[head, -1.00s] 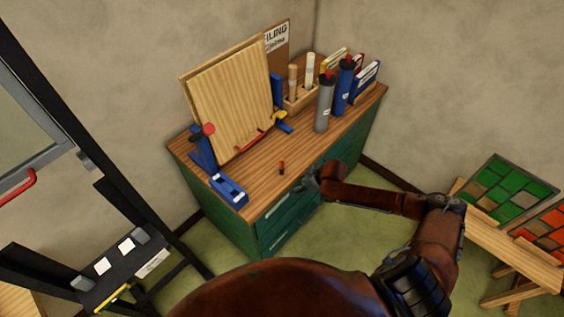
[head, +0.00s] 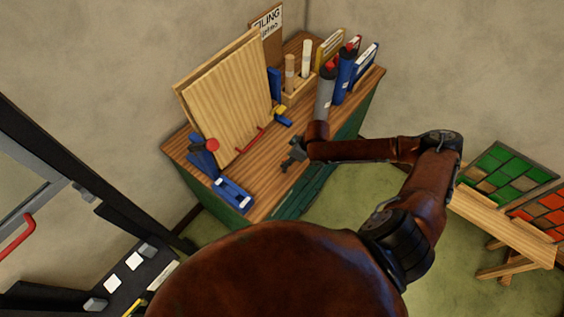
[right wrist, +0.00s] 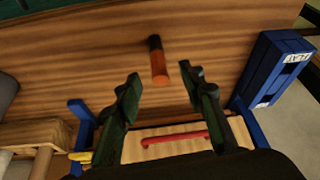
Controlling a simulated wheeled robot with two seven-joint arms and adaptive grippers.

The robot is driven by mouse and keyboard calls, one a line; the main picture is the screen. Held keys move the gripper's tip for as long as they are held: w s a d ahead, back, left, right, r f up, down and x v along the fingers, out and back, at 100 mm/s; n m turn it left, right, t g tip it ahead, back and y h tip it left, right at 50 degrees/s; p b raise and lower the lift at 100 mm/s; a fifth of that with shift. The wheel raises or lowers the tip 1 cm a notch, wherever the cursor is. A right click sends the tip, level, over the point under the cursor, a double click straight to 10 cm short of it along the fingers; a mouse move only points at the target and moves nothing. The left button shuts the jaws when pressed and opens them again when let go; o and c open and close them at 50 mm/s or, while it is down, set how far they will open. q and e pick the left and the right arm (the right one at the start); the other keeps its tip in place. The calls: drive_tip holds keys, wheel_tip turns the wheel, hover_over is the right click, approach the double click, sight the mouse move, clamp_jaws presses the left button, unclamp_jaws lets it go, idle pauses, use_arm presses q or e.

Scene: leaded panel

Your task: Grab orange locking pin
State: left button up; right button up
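The orange locking pin (right wrist: 159,66) shows in the right wrist view as a small cylinder with a dark end and an orange end, on the wooden top of the green cabinet (head: 175,146). My right gripper (right wrist: 161,84) is open, its two dark fingers apart. The pin lies in line with the gap, its orange end close to the fingertips; I see no contact. In the head view my right gripper (head: 291,158) is over the cabinet's front edge area, and the pin is hidden there. My left gripper is not in view.
A grey tube (head: 324,95) and blue tube (head: 345,78) stand behind my right arm. A rack of coloured panels (head: 495,172) is at right.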

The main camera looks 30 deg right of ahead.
drive_tip(key=p+x, duration=0.1)
drive_tip(key=x, duration=0.3)
drive_tip(key=shift+d+f, duration=0.15)
drive_tip(key=shift+f, duration=0.05)
drive_tip(key=shift+w+f, duration=0.15)
drive_tip(key=shift+f, duration=0.5)
drive_tip(key=c, duration=0.7)
clamp_jaws()
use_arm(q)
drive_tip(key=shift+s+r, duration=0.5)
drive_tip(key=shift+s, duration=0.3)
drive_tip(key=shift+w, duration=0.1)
